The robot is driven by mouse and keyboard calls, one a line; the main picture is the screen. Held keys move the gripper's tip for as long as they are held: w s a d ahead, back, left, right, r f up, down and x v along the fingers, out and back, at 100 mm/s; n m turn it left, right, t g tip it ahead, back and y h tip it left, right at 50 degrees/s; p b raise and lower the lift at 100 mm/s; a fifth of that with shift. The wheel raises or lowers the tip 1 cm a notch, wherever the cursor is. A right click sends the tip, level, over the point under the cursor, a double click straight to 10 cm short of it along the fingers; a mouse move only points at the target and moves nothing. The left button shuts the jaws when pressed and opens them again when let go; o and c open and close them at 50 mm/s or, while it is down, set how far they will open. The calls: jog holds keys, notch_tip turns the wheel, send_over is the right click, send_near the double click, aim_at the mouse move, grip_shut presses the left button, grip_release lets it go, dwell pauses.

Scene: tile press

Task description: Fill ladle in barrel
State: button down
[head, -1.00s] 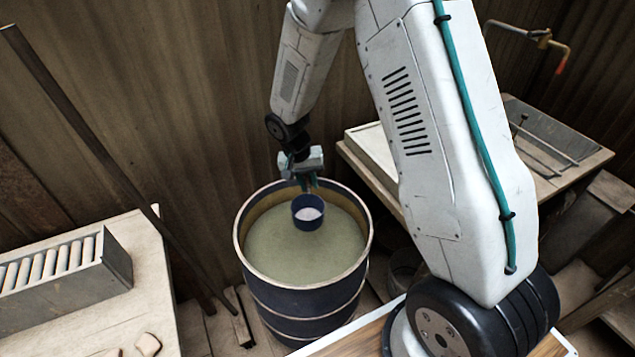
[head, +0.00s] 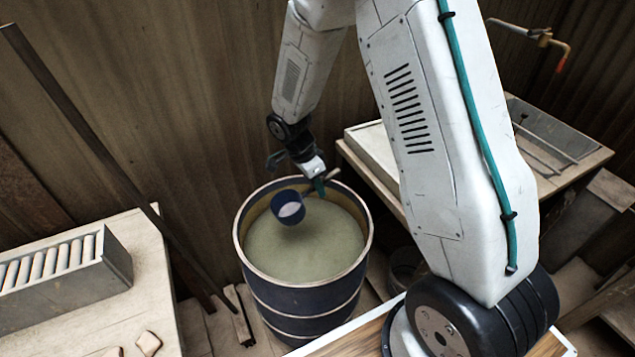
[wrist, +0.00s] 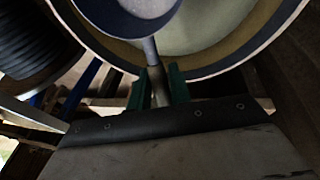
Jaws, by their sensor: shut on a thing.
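The ladle (head: 288,207) has a dark blue cup with a pale inside and is tilted over the barrel. The barrel (head: 307,297) is dark blue with pale hoops and holds greenish-grey liquid (head: 300,245). My gripper (head: 319,185) is above the barrel's far rim. Whether the cup touches the liquid or holds any, I cannot tell.
A table (head: 150,270) with a metal rack (head: 65,275) of rods stands at the left. Another table (head: 590,160) with a tray stands at the right, and a tap (head: 545,38) is above it. A dark pole (head: 100,150) leans behind the left table.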

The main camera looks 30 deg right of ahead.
jog(key=a+f+h, duration=0.3)
jog(key=f+h, duration=0.1)
jog(key=f, duration=1.3)
jog(key=shift+f, duration=0.3)
dwell(0.9)
